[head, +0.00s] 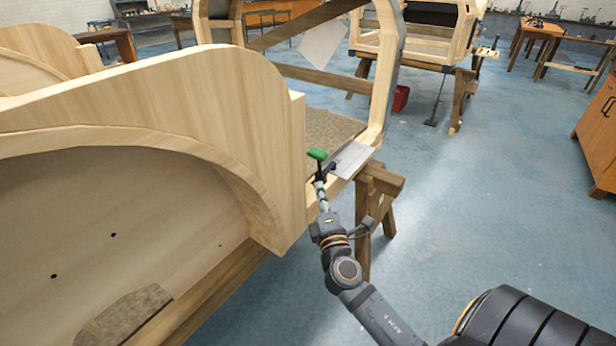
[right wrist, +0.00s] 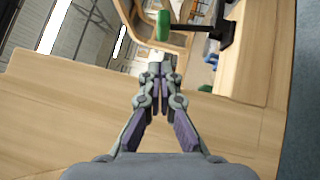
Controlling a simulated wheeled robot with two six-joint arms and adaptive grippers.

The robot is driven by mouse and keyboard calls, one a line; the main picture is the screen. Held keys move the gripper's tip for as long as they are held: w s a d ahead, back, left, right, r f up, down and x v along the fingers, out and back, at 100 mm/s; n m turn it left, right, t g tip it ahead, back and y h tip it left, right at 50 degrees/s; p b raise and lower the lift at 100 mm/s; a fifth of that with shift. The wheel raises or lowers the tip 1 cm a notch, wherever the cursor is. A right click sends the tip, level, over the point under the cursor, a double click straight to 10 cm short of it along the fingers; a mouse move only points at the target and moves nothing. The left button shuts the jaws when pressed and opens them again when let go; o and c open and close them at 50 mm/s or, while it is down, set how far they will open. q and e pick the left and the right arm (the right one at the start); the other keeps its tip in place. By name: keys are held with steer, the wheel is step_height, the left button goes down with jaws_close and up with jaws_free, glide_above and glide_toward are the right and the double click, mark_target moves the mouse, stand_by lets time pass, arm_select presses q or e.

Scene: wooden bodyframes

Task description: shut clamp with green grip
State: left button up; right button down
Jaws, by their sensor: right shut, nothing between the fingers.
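The clamp with the green grip (head: 317,154) sits at the edge of the wooden bodyframe (head: 250,120), beside a grey metal plate (head: 352,160). In the right wrist view its green grip (right wrist: 163,26) and dark bar (right wrist: 205,31) show at the top, just beyond my fingertips. My right gripper (head: 320,186) is just below the clamp in the head view. In the right wrist view my right gripper (right wrist: 160,68) is shut and empty, with its fingers together. I cannot tell whether it touches the grip. My left gripper is not in view.
The large curved wooden panel (head: 190,100) fills the left side. A wooden trestle (head: 378,200) stands under the frame. Another bodyframe (head: 430,45) stands behind, with a red box (head: 401,98) on the floor. The blue floor (head: 500,200) at right is open, with an orange cabinet (head: 600,125) at the edge.

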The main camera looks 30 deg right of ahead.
mark_target(325, 161)
steer(key=p+x, duration=0.1)
steer(key=x, duration=0.7)
steer(key=shift+w+d+r+p, duration=0.1)
steer(key=shift+w+d+p, duration=0.05)
steer(key=shift+w+p, duration=0.2)
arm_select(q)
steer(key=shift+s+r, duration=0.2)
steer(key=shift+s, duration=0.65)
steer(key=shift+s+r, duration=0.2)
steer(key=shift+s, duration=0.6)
arm_select(e)
steer(key=shift+w+d, duration=0.2)
steer(key=shift+w, duration=0.25)
